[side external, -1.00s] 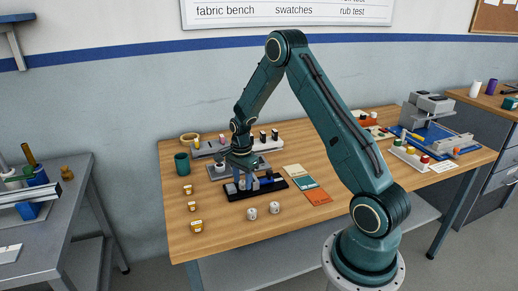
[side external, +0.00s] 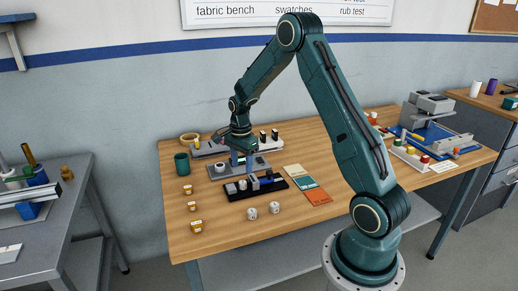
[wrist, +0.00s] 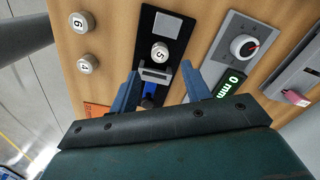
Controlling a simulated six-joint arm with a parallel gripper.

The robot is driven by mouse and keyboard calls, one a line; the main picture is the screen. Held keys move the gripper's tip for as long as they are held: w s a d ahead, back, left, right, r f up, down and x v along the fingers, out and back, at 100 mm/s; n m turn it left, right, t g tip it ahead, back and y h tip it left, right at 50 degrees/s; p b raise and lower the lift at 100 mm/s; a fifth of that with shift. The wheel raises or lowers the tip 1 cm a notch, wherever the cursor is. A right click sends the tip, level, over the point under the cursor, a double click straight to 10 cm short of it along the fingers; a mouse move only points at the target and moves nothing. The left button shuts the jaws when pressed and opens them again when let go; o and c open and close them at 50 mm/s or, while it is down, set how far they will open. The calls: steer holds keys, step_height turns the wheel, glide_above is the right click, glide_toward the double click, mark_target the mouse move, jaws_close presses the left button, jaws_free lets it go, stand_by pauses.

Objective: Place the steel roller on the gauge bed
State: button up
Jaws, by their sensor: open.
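My gripper (side external: 240,155) is open above the black tray (side external: 232,196), with its blue fingers (wrist: 161,90) apart. Below and between them in the wrist view are a grey metal piece (wrist: 157,73) and a blue piece (wrist: 150,93) on the tray. A grey metal cylinder marked 5 (wrist: 160,53) stands just beyond, beside a flat grey square (wrist: 167,25). Two similar cylinders, marked 6 (wrist: 82,22) and 9 (wrist: 85,65), stand on the bench. I cannot tell which piece is the steel roller or which part is the gauge bed.
A grey plate with a round dial (wrist: 243,46) and a green "0 mm" display (wrist: 229,86) lies beside the tray. Colored swatch cards (side external: 308,185) lie at the right.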

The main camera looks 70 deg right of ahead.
steer(key=shift+r, duration=2.8)
steer(key=s+a+r+n+t, duration=0.1)
steer(key=s+a+r+n, duration=0.35)
steer(key=a+r, duration=0.25)
steer(key=s+a+r+n+t, duration=0.2)
steer(key=s+a+r+n, duration=0.2)
steer(key=a+r+n, duration=0.3)
steer(key=s+a+r+n+t, duration=0.1)
steer(key=s+a+n, duration=0.3)
steer(key=s, duration=0.3)
steer(key=s+a+r+n+t, duration=0.1)
steer(key=s+a+n, duration=0.3)
steer(key=s+n, duration=0.2)
steer(key=shift+s+a+r+t, duration=0.3)
steer(key=shift+s+a+r, duration=0.1)
steer(key=shift+s, duration=0.4)
